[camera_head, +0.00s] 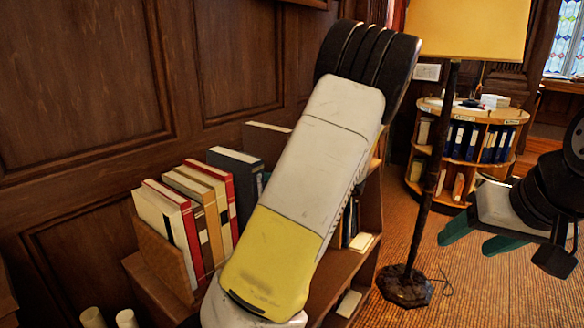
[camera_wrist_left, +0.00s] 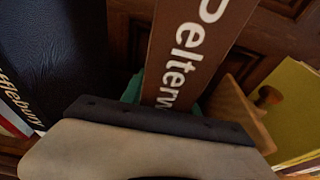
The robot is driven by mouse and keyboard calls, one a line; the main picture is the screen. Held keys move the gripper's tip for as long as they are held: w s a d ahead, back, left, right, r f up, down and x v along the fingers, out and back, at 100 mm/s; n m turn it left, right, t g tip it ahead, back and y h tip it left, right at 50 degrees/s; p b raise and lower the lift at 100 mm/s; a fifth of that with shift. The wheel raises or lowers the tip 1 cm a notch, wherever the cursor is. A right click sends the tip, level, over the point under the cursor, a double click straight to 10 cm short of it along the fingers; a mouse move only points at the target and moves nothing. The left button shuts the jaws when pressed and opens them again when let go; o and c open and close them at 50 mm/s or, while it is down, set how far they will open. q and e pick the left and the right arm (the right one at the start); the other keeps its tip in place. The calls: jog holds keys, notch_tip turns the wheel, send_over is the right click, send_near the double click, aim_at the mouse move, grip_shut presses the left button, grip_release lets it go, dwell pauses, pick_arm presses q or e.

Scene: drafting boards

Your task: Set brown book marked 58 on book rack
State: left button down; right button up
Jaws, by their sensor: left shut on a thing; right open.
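A brown book (camera_wrist_left: 192,50) with large white letters reading "Pelterw" stands out in the left wrist view; no 58 shows. My left gripper (camera_wrist_left: 172,100) is shut on it, with teal fingertips at its two sides. In the head view my own forearm hides that gripper. The book rack (camera_head: 163,250) holds a row of books on a low wooden case. In the left wrist view the held book is between a dark blue book (camera_wrist_left: 60,50) and a wooden end piece (camera_wrist_left: 240,112); whether it touches the rack floor is hidden. My right gripper (camera_head: 478,238) is open and empty.
Red, cream and tan books (camera_head: 205,205) fill the rack's near part, with the dark blue book beyond. A panelled wall (camera_head: 85,90) stands close behind. A floor lamp (camera_head: 430,180) stands between the case and my right gripper. A round shelf (camera_head: 485,150) is behind.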

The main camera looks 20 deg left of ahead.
pick_arm(q)
jog(key=shift+f, duration=1.8)
jog(key=shift+f, duration=0.15)
jog(key=c, duration=0.9)
grip_release()
jog(key=shift+f, duration=0.1)
jog(key=shift+s+d+r, duration=0.1)
jog(key=shift+d+r, duration=0.1)
jog(key=shift+d, duration=0.1)
jog(key=v, duration=1.1)
jog(key=shift+s+d+r, duration=0.1)
jog(key=shift+d+r, duration=0.05)
jog(key=shift+d, duration=0.05)
